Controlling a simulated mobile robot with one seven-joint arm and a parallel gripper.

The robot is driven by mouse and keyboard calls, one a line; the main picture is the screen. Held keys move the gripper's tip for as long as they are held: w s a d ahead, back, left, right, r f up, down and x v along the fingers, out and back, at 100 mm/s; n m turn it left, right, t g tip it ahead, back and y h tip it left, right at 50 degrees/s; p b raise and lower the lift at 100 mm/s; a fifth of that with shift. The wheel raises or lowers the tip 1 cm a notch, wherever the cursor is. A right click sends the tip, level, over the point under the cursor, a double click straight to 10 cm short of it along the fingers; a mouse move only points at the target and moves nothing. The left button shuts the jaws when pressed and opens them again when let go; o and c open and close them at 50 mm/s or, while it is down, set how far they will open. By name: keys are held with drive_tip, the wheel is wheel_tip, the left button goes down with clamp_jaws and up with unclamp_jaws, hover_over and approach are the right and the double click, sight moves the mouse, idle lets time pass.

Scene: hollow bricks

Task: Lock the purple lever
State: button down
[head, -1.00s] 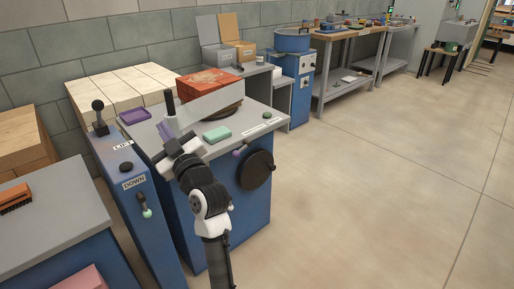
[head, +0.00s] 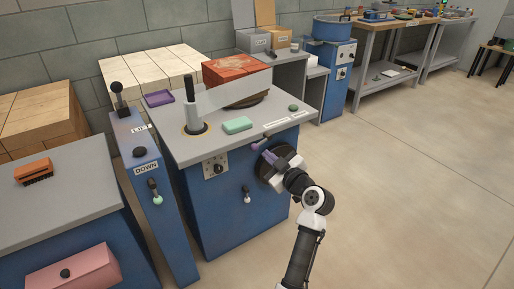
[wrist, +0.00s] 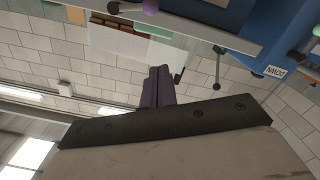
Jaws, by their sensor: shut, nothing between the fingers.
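In the wrist view the knob is apart from the fingertips.
On the grey top stand a black upright lever (head: 189,105), a green block (head: 237,125) and a pale plate (head: 232,92) beside red bricks (head: 237,73). A blue post with LIFT and DOWN labels (head: 146,168) stands left. The floor on the right is clear.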

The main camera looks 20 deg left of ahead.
drive_tip(key=w+a+f, duration=0.1)
drive_tip(key=w+a, duration=0.1)
drive_tip(key=w+a+f+p, duration=0.1)
drive_tip(key=w+a, duration=0.2)
drive_tip(key=w+a+f+p, duration=0.1)
drive_tip(key=w+a, duration=0.1)
drive_tip(key=shift+w+a, duration=0.15)
drive_tip(key=shift+w, duration=0.2)
drive_tip(key=shift+w+f, duration=0.2)
drive_tip(key=shift+f, duration=0.25)
drive_tip(key=shift+f, duration=0.15)
drive_tip(key=shift+f+n+b, duration=0.1)
drive_tip(key=shift+n+b, duration=0.2)
drive_tip(key=shift+b, duration=0.5)
